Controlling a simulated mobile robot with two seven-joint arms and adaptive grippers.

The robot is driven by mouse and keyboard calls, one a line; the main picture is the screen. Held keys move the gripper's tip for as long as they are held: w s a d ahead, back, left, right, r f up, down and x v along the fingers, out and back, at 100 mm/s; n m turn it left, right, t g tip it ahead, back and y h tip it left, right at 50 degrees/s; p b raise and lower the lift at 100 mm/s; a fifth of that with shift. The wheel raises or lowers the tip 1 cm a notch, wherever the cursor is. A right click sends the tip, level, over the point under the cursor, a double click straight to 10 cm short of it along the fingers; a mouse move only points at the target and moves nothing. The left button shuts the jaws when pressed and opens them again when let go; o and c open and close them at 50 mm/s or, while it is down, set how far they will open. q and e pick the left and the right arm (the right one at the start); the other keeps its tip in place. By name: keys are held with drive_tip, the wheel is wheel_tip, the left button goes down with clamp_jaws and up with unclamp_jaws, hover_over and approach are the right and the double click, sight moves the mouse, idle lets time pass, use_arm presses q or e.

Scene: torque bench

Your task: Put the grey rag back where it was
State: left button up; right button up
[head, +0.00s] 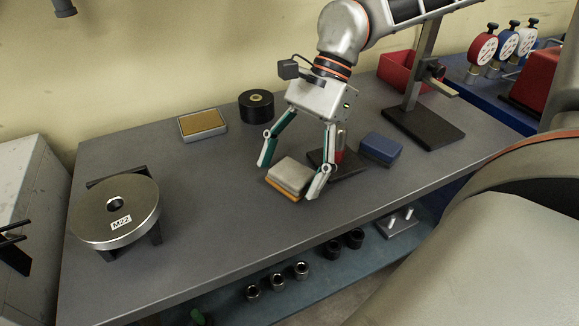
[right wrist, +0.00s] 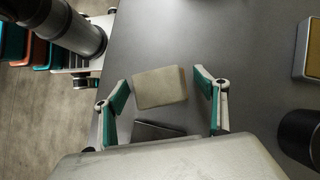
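The grey rag (head: 291,174), a folded pale block shape, lies on top of an orange-yellow pad (head: 284,190) near the middle of the bench. My right gripper (head: 291,182) is above it, pointing down, with its teal-padded fingers spread on either side of the rag. In the right wrist view the rag (right wrist: 160,87) sits between the fingertips (right wrist: 162,90), with a gap visible on both sides. Whether the fingertips reach below the rag's top is hard to tell. My left gripper is not in view.
Close by stand a dark-based holder (head: 348,168), a blue block (head: 381,148), a black roll (head: 257,106) and a tan-topped box (head: 202,124). A round metal disc marked M22 (head: 115,208) stands at left, a gauge stand (head: 424,126) at right. The bench's left-centre (head: 210,200) is clear.

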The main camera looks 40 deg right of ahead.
drive_tip(key=shift+w+d+r, duration=0.1)
drive_tip(key=shift+r, duration=0.35)
drive_tip(key=s+p+v, duration=0.1)
drive_tip(key=v, duration=1)
drive_tip(key=shift+w+d+r, duration=0.15)
drive_tip(key=shift+w, duration=0.3)
